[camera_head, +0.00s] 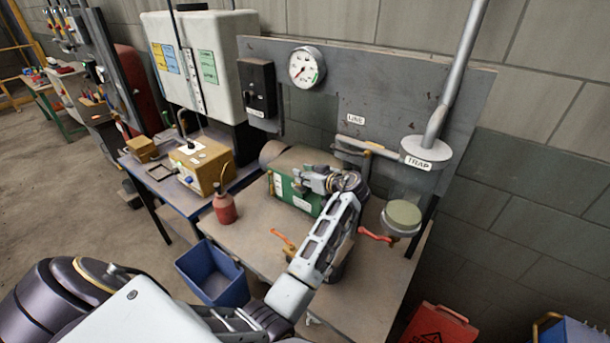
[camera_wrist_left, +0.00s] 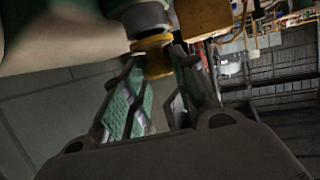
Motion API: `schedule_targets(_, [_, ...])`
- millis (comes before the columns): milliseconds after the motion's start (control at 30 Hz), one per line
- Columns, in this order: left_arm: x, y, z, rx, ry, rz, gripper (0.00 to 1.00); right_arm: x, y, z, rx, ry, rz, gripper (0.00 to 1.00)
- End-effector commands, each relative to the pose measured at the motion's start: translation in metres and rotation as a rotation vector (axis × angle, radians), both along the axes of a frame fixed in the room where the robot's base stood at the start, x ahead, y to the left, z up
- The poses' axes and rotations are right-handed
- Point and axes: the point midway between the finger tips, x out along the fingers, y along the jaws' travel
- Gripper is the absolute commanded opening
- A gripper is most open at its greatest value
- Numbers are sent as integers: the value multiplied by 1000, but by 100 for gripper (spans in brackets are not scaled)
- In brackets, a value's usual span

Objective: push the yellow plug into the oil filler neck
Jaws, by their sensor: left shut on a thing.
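The yellow plug (camera_wrist_left: 156,60) is between the two fingertips of my left gripper (camera_wrist_left: 158,75) in the left wrist view. My left gripper is shut on it. The plug's wide yellow rim lies against or very close to the end of a grey round neck (camera_wrist_left: 147,18); I cannot tell how far in it sits. In the head view my left gripper (camera_head: 316,180) is at the front of the green machine (camera_head: 283,187) on the bench. The plug and neck cannot be made out there, with the gripper in front. My right gripper is not in view.
A red bottle (camera_head: 224,207) and an orange-handled part (camera_head: 284,239) are on the bench (camera_head: 252,240) left of my forearm. A red handle (camera_head: 375,236) and the trap (camera_head: 425,153) are to the right. A blue bin (camera_head: 213,275) stands in front.

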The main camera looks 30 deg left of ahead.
Motion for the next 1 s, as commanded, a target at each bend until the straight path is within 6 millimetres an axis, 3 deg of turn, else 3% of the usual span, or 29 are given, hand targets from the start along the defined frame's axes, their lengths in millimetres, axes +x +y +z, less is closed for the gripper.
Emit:
schedule_targets(400, [0,0,-5,0,0,0,8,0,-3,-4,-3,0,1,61])
schedule_targets(433, [0,0,-5,0,0,0,32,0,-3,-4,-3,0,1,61])
schedule_targets(600, [0,0,-4,0,0,0,54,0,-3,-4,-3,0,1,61])
schedule_targets(1000, [0,-1,-4,0,0,0,54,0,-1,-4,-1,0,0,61])
